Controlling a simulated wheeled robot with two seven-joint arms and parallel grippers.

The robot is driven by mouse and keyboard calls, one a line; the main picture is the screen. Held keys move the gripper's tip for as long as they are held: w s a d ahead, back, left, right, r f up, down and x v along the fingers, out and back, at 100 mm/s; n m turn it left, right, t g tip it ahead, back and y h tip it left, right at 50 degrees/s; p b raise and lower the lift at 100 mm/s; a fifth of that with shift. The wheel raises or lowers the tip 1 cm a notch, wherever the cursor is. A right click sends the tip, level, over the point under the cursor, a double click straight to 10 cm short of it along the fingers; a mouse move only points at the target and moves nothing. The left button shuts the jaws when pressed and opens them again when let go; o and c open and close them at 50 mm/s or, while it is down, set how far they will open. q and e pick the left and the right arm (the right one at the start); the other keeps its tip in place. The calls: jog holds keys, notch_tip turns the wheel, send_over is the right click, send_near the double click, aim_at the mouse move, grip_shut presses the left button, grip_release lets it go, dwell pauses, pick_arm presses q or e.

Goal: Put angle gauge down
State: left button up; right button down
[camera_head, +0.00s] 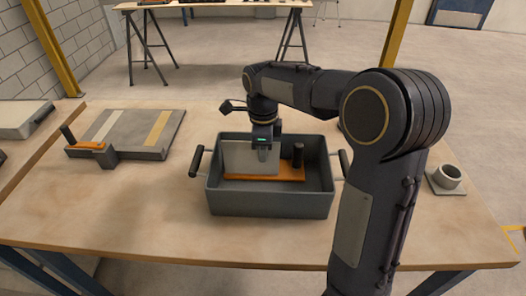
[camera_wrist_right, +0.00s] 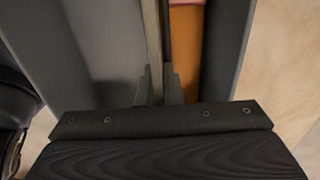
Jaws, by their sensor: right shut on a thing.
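My right gripper (camera_head: 264,143) is shut on the upper edge of a thin, light grey upright plate (camera_head: 238,158), which I take to be the angle gauge. The plate is inside the dark grey box (camera_head: 270,204), towards its left. In the right wrist view the fingers (camera_wrist_right: 160,88) close on the thin plate (camera_wrist_right: 152,35), seen edge-on. An orange base (camera_head: 262,188) with a dark upright knob (camera_head: 298,154) is low in the box, by the plate. I cannot tell whether plate and orange base are joined, or whether the plate touches the floor. My left gripper is not in view.
The box has side handles (camera_head: 196,161) and stands on the wooden table (camera_head: 130,220). A grey board (camera_head: 150,128) with pale and yellow strips lies left, with an orange-topped clamp-like part (camera_head: 88,146). A small cup on a plate (camera_head: 447,177) stands right. The front left table is clear.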

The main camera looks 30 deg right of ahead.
jog(key=shift+f, duration=0.1)
jog(key=c, duration=1.6)
grip_release()
